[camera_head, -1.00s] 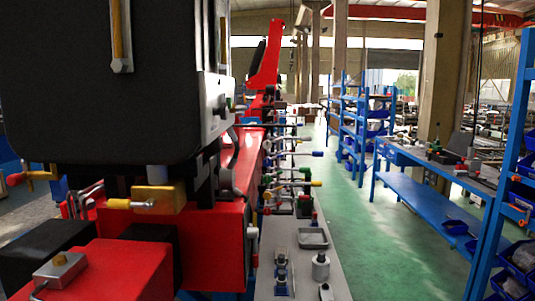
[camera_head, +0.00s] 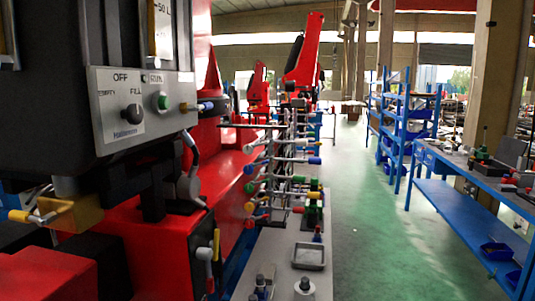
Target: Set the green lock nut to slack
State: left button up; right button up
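Neither of my grippers is in view. No part is clearly recognisable as a green lock nut. Green parts in view are a green round button (camera_head: 162,101) on the grey control panel (camera_head: 112,143), and a green-tipped lever (camera_head: 250,187) in the lever rack (camera_head: 284,160). The panel is fixed to the black tank and has a black knob (camera_head: 132,113) marked OFF and FILL. The levers have blue, red, yellow and green tips, too small to read for setting.
The black tank (camera_head: 55,80) and red machine body (camera_head: 150,215) fill the left. A grey bench (camera_head: 285,250) with a tray (camera_head: 308,256) runs ahead. Green floor (camera_head: 365,235) is free on the right, bounded by a blue workbench (camera_head: 470,200) and blue shelves (camera_head: 405,115).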

aim_at(261, 182)
jog(key=i+l+u, duration=0.15)
jog(key=i+l, duration=0.15)
jog(key=i, duration=0.15)
jog(key=i+l+u, duration=0.15)
jog(key=i+l, duration=0.2)
jog(key=i, duration=0.1)
